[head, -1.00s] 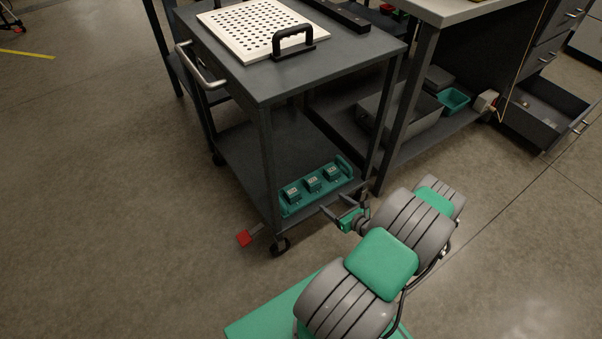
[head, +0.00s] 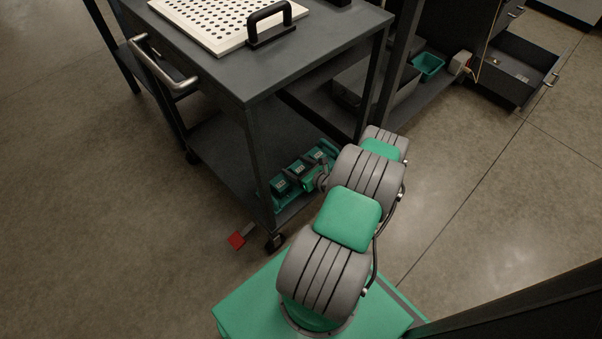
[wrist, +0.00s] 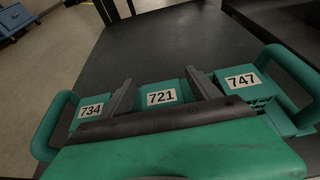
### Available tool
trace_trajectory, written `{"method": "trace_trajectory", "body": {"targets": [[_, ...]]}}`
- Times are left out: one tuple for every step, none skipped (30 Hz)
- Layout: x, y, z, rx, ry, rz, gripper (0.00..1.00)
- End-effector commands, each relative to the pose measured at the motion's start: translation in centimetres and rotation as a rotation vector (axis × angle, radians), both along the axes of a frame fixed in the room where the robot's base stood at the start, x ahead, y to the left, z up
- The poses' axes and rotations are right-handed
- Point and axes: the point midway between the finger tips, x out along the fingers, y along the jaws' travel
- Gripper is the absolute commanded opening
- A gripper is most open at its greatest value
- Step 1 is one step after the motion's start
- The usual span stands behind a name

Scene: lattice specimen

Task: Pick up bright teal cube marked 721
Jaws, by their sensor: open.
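The bright teal cube marked 721 (wrist: 161,97) is the middle of three numbered teal cubes in the wrist view. The cube marked 734 (wrist: 90,111) is to its left and the cube marked 747 (wrist: 241,81) to its right. They sit in a teal tray with handles (wrist: 51,125) on the cart's lower shelf. My gripper (wrist: 160,90) is open, with one finger on each side of the 721 cube. I cannot tell whether the fingers touch it. The lower part of the cube is hidden by my gripper's body. In the head view my arm partly covers the tray (head: 267,197).
The dark cart's lower shelf (head: 215,150) has bare room behind the tray. The cart's front post (head: 259,165) and upper deck (head: 305,65) bound the space around it. A red pedal (head: 236,240) is near the front wheel. An open drawer (head: 515,85) stands at the right.

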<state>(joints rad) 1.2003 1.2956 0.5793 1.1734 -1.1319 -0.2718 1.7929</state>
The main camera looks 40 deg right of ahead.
Motion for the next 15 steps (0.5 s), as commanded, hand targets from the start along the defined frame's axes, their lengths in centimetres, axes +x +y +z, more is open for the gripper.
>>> {"method": "trace_trajectory", "body": {"targets": [[1.0, 0.1, -0.7, -0.003, -0.001, 0.005, 0.71], [1.3, 0.1, -0.9, -0.003, 0.0, 0.003, 0.71], [1.7, 0.1, -1.0, -0.001, 0.001, 0.002, 0.71], [1.9, 0.1, -1.0, -0.001, 0.001, 0.002, 0.71], [2.1, 0.1, -1.0, -0.001, 0.001, 0.0, 0.71], [2.1, 0.0, -1.0, -0.001, 0.0, -0.002, 0.71], [2.1, 0.0, -0.9, 0.0, 0.0, -0.002, 0.71], [2.1, 0.0, -0.9, 0.0, 0.0, -0.003, 0.71], [2.1, -0.1, -0.9, 0.0, 0.0, -0.003, 0.71], [2.1, -0.1, -0.9, 0.0, 0.0, -0.003, 0.71], [2.0, -0.1, -0.9, 0.0, 0.0, -0.003, 0.7], [2.0, -0.1, -0.9, -0.001, 0.0, -0.004, 0.67], [2.0, -0.1, -0.9, -0.001, 0.0, -0.004, 0.64], [2.0, -0.1, -0.9, 0.0, 0.0, -0.004, 0.62], [2.0, -0.1, -0.9, 0.0, 0.0, -0.004, 0.59]]}}
